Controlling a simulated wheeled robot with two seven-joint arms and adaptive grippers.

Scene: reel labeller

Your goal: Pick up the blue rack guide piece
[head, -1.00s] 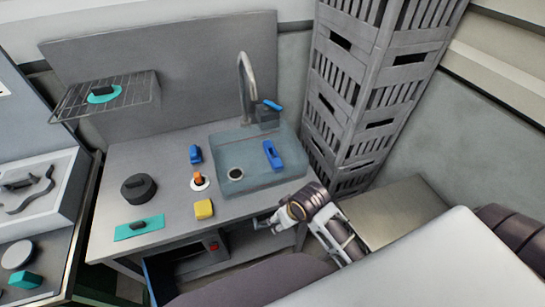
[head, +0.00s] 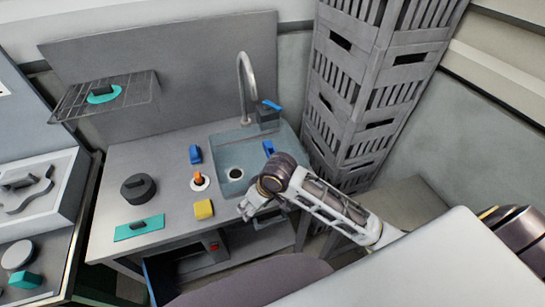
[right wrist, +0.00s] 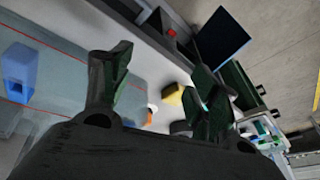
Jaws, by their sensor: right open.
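Two blue pieces show, and I cannot tell which is the rack guide. One blue piece (head: 195,154) stands on the counter left of the sink. A blue piece with a dark opening, seemingly the one in the sink, shows at the left edge of the right wrist view (right wrist: 18,72). My right gripper (head: 246,212) is open and empty near the counter's front edge, apart from both pieces. Its spread fingers show in the right wrist view (right wrist: 160,80). My left gripper is out of view.
A yellow block (head: 203,209), an orange-topped piece on a white disc (head: 199,181), a dark round weight (head: 138,188) and a teal plate (head: 140,228) are on the counter. The faucet (head: 246,85) rises behind the sink. Grey crates (head: 370,90) are stacked right of it.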

